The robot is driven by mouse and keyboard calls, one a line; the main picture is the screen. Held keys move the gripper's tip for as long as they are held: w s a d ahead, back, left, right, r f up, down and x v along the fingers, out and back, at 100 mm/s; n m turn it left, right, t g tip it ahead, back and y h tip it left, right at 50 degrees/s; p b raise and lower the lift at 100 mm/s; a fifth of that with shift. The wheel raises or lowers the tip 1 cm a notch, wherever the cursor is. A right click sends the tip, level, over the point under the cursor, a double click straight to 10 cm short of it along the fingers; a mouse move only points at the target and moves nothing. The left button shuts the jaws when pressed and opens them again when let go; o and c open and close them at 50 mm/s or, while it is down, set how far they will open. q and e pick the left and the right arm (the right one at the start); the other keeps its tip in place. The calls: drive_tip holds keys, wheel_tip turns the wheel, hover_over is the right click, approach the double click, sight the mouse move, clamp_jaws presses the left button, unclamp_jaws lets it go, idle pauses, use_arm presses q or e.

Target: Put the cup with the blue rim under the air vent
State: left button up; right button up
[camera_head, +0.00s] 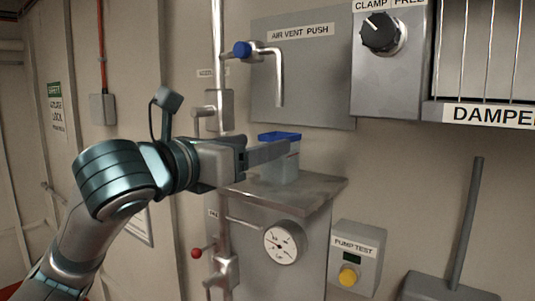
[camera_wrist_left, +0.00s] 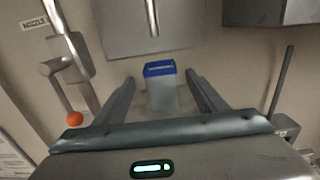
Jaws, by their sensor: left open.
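The cup with the blue rim (camera_head: 280,137) stands upright on a small metal shelf (camera_head: 322,187), partly hidden by my gripper in the head view. It is a grey, square-sided cup, and it also shows in the left wrist view (camera_wrist_left: 161,92). My left gripper (camera_head: 268,151) is open, its fingers on either side of the cup or just in front of it; in the wrist view gaps show between fingers and cup. The air vent pipe (camera_head: 279,80), with a blue knob, bends down from the wall above the cup. The "AIR VENT PUSH" label (camera_head: 301,31) is behind it. My right gripper is not in view.
A vertical pipe (camera_head: 218,50) with valves runs left of the shelf, with a red-knobbed lever (camera_head: 197,253) low down. A gauge (camera_head: 284,243) and a "PUMP TEST" box (camera_head: 355,255) are below. The clamp box (camera_head: 393,65) hangs upper right.

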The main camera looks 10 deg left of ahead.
use_arm(q)
drive_tip(key=b+v, duration=0.3)
drive_tip(key=v, duration=0.3)
drive_tip(key=shift+s, duration=0.1)
idle(0.7)
